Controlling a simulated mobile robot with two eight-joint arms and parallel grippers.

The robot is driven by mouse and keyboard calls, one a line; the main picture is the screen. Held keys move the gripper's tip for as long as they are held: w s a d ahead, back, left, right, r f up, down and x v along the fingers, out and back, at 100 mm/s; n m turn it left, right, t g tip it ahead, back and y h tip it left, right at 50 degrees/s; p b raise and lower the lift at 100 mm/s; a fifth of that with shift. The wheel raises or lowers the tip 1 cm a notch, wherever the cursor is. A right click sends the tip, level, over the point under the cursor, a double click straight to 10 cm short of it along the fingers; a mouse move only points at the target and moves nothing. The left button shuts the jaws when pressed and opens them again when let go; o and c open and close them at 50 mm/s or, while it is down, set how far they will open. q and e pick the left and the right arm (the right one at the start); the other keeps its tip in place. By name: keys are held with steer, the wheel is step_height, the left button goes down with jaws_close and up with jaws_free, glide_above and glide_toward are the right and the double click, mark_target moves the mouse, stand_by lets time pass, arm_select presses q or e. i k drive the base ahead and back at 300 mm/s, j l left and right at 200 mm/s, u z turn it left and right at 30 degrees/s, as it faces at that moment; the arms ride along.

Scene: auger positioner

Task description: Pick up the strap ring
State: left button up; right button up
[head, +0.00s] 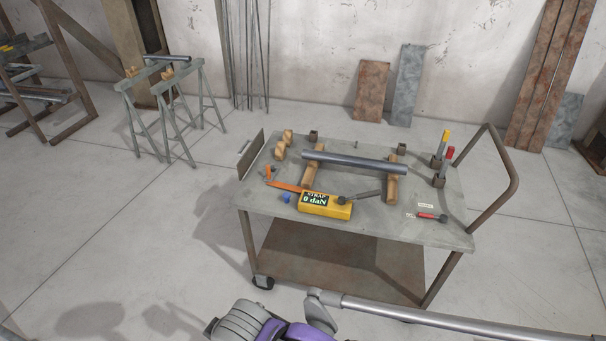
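I cannot clearly make out a strap ring. On the cart top, an orange strap-like piece (286,187) lies at the left beside a yellow box (325,208) whose display reads "STRAP 0 daN". A small blue piece (287,198) lies just left of the box. A dark tool (365,194) with a rounded end lies at the box's right end, and a red-handled tool (430,216) lies further right. Neither of my grippers shows; only purple and grey parts, which look like my arm, are at the bottom edge.
A grey pipe (355,162) rests across two wooden blocks on the metal cart (400,229). Yellow- and red-topped tools stand in holders at the cart's right, near its tubular handle (497,205). Trestles (172,105) stand back left. The floor left of the cart is clear.

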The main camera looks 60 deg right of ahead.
mark_target(270, 176)
steer(key=z, duration=1.9)
steer(key=i+z, duration=0.25)
steer(key=i, duration=0.8)
steer(key=i+j+z, duration=0.1)
steer(key=i+z, duration=0.2)
steer(key=i, duration=0.75)
